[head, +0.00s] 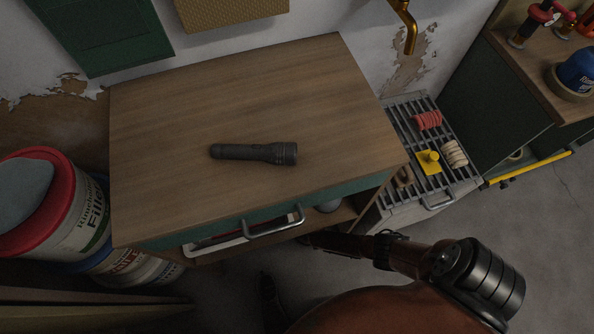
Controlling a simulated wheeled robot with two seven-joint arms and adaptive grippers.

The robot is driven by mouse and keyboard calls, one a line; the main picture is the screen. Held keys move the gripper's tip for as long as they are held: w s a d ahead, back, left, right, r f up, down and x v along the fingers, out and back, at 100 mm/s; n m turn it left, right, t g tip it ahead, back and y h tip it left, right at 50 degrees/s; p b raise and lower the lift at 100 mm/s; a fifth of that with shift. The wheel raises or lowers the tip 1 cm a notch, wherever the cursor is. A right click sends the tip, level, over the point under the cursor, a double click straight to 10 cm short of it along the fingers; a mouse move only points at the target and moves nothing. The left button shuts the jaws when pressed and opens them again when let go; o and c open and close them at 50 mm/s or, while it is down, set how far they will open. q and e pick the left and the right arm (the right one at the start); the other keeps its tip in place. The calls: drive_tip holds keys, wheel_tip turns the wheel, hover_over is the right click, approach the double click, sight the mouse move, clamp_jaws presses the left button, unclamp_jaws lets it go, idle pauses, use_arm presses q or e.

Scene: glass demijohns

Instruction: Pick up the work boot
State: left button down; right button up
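I cannot make out a work boot in the head view. A small dark grey rounded thing (329,206) shows on the shelf under the tabletop. It is mostly hidden by the tabletop and drawer, and I cannot tell what it is. My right arm comes in from the lower right, and its dark gripper end (312,240) is low at the front of the cabinet, near the shelf edge. Its fingers are too dark and small to read. My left gripper is not clearly in view. A narrow dark shape near the floor at the bottom centre is unclear.
A black flashlight (254,153) lies on the wooden tabletop (180,110). The green drawer (220,229) has a metal handle. Paint buckets (75,215) stand at left. A grey slatted cart (395,205) with small items and a workbench (535,80) stand at right. Floor is clear at lower right.

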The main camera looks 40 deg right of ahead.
drive_tip(key=shift+c, duration=0.3)
drive_tip(key=c, duration=1.8)
